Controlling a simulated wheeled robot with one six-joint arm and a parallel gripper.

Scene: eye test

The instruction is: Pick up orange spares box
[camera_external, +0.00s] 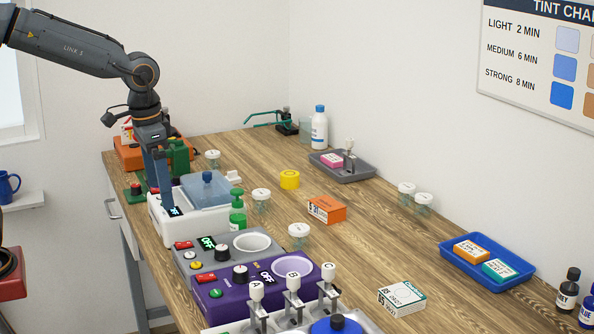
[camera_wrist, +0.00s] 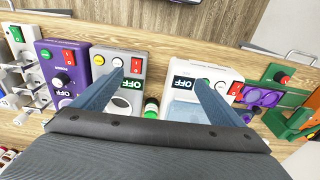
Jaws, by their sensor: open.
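An orange box (camera_external: 326,209) with a white printed label lies on the wooden table, right of the green pump bottle. Its label is too small to read surely. Another orange-and-white box (camera_external: 471,250) lies in the blue tray at the right. Neither box shows in the wrist view. My gripper (camera_external: 166,198) points down over the white machine at the left of the table, well left of both boxes. In the wrist view my gripper (camera_wrist: 162,78) has its two fingers apart, with nothing held between them.
Between my gripper and the loose orange box stand the green pump bottle (camera_external: 237,214) and a lidded jar (camera_external: 261,200). Another jar (camera_external: 298,235) is just in front of that box. The blue tray (camera_external: 455,262) also holds a teal box (camera_external: 500,269). Bare table lies right of the loose box.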

